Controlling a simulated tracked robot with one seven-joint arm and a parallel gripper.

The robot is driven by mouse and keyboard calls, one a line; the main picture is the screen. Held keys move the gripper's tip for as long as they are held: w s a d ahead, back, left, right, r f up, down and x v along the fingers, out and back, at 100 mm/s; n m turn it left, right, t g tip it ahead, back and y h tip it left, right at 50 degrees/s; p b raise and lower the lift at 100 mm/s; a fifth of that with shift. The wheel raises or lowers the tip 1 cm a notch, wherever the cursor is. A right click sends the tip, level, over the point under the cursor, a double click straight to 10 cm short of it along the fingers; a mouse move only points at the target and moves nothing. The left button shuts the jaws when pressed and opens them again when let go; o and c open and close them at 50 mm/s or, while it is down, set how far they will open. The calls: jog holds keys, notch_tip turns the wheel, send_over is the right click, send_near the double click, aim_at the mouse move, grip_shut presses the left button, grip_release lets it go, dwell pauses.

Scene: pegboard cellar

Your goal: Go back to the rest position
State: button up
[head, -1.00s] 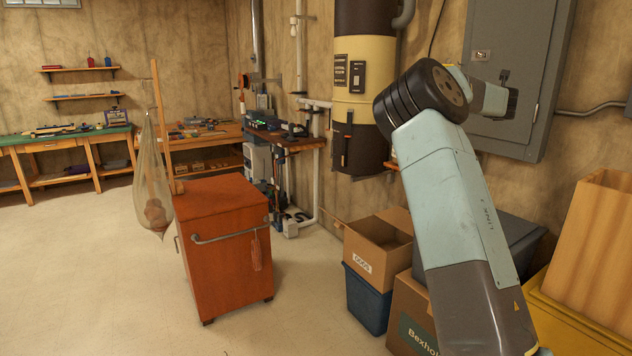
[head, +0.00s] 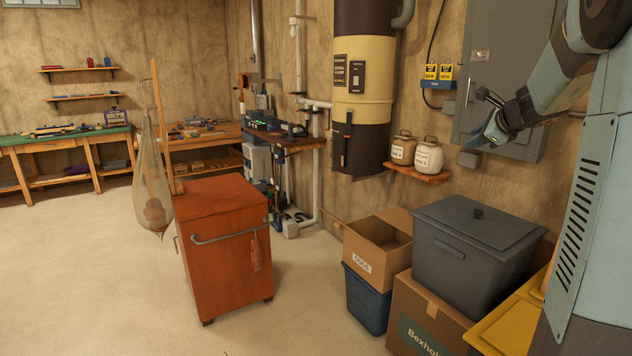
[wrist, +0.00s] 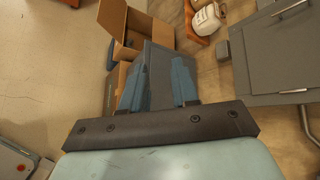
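My gripper (head: 484,118) is at the upper right of the head view, raised in front of the grey wall cabinet. In the wrist view my gripper (wrist: 157,82) shows two blue fingers standing apart with nothing held between them. The grey lidded bin (wrist: 155,62) shows below and beyond the gap. My arm comes in from the right edge of the head view, folded, with part of it cut off by the frame.
The grey wall cabinet (head: 500,65) is close behind my gripper. The grey bin (head: 470,262), an open cardboard box (head: 372,255) and a yellow container (head: 508,318) stand below. Two jars (head: 428,157) sit on a wall shelf. The floor at left is clear around the red-brown cart (head: 228,255).

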jog(key=s+a+n+g+y, duration=0.2)
jog(key=s+a+n, duration=0.6)
jog(key=s+a, duration=0.25)
jog(key=s+a+f+n+g+h, duration=0.1)
jog(key=s+a+f+n, duration=0.1)
jog(key=s+n, duration=0.3)
jog(key=s+a+f+n+g+h, duration=0.1)
jog(key=s+a+f+n, duration=0.2)
jog(key=s, duration=1)
jog(key=s+a+f+n+g+h, duration=0.1)
jog(key=s+a+f+n+g, duration=0.1)
jog(key=s+n, duration=0.6)
jog(key=shift+s+a+f+h, duration=0.4)
jog(key=shift+s+a+f, duration=0.35)
jog(key=shift+a, duration=0.2)
